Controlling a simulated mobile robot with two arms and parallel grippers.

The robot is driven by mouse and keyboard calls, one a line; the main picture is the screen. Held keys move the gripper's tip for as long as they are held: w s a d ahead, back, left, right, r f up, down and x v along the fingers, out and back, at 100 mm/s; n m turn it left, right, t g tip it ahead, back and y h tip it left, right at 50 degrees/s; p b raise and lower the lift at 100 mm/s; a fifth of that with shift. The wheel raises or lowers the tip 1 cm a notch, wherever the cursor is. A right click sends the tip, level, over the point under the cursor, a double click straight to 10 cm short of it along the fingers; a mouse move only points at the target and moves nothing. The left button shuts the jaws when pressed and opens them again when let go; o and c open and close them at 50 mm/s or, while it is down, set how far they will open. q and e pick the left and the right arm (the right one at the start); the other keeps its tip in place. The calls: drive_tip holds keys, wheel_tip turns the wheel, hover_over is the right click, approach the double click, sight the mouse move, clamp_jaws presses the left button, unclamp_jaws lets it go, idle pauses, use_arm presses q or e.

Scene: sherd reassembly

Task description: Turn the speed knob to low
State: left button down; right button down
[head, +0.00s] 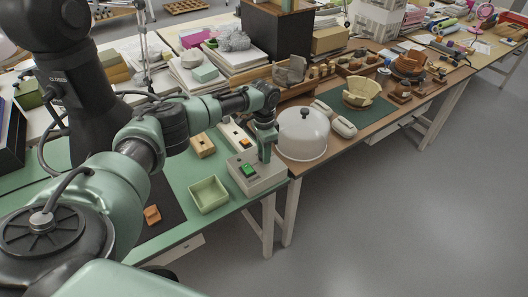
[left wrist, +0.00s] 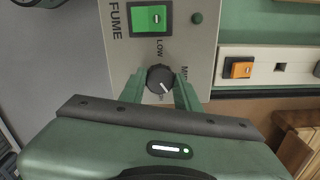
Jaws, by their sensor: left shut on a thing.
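The control box (head: 262,182) is a light grey unit at the right end of the green table, with a lit green switch (head: 248,170). In the left wrist view its panel (left wrist: 122,60) reads FUME, with a green switch (left wrist: 150,19) and a small dark green round part (left wrist: 197,18). The black speed knob (left wrist: 160,78) has a white pointer line aimed toward the lower right, away from the LOW label; a label starting with M is partly hidden. My left gripper (head: 265,156) is shut on the knob, a finger on each side. The knob is hidden in the head view.
A white glass-like dome (head: 302,133) stands close right of the box. A pale green tray (head: 208,194) and a wooden block (head: 202,146) lie to its left. A power strip with an orange switch (left wrist: 239,68) lies beside the box. Floor at the right is clear.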

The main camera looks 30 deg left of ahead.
use_arm(q)
drive_tip(key=shift+r+n+p, duration=0.25)
drive_tip(key=shift+n+p, duration=0.9)
drive_tip(key=shift+n, duration=0.15)
drive_tip(key=n+p, duration=0.1)
drive_tip(key=n, duration=0.1)
drive_tip(key=shift+n+p, duration=0.4)
drive_tip(key=n+p, duration=0.2)
drive_tip(key=n, duration=0.2)
drive_tip(key=n+p, duration=0.2)
drive_tip(key=n, duration=0.2)
drive_tip(key=shift+w, duration=0.1)
drive_tip(key=n+p, duration=0.1)
drive_tip(key=n, duration=0.2)
drive_tip(key=shift+n, duration=0.4)
drive_tip(key=n+p, duration=0.1)
drive_tip(key=n, duration=0.2)
drive_tip(key=shift+n, duration=0.3)
drive_tip(key=n, duration=0.4)
drive_tip(key=shift+a+n+p, duration=0.1)
drive_tip(key=shift+n+p, duration=0.25)
drive_tip(key=shift+n, duration=1.75)
drive_tip(key=shift+w+n, duration=0.1)
drive_tip(key=shift+n, duration=0.2)
